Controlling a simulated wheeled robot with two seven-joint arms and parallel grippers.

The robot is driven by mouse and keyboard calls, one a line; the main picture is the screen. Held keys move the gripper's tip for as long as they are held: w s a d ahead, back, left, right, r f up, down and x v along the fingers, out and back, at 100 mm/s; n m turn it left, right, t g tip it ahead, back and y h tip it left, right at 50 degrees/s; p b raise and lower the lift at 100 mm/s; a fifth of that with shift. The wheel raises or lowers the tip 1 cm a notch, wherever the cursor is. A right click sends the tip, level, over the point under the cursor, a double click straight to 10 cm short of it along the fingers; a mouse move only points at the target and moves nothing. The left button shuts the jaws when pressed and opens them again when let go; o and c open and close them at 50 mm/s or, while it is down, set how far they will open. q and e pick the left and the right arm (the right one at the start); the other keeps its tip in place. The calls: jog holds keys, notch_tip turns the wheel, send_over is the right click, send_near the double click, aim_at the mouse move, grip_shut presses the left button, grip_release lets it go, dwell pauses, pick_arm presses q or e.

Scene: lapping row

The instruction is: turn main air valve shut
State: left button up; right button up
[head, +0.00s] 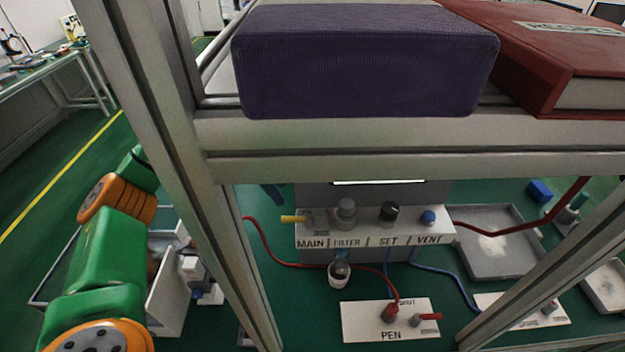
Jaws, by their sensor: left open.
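The main air valve is at the left end of the white panel, above the label MAIN (311,243). Its yellow lever (293,218) points left, level, out past the panel edge. My left arm rises at the left and passes behind the upright post. A dark slanted piece just right of the post, above and left of the lever, looks like the tip of my left gripper (273,193). It is apart from the lever and holds nothing that I can see. The post and shelf beam hide most of it. My right gripper is not in view.
The frame's left post (185,170) and shelf beam (400,135) stand in front of the panel. A purple box (365,62) and red binder (545,50) lie above. Red hose (270,250), a small cup (339,277) and the PEN plate (365,325) are near the panel. A grey tray (495,258) lies right.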

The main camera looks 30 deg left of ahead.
aim_at(291, 217)
pick_arm(q)
jog(key=f, duration=0.2)
jog(key=d+f+p, duration=0.1)
jog(key=s+d+f+p, duration=0.1)
jog(key=f, duration=0.1)
jog(key=shift+d+f, duration=0.2)
jog(key=shift+f, duration=0.15)
jog(key=shift+w+f, duration=0.1)
jog(key=shift+w, duration=0.2)
jog(key=c, duration=0.3)
jog(key=shift+s, duration=0.15)
grip_shut()
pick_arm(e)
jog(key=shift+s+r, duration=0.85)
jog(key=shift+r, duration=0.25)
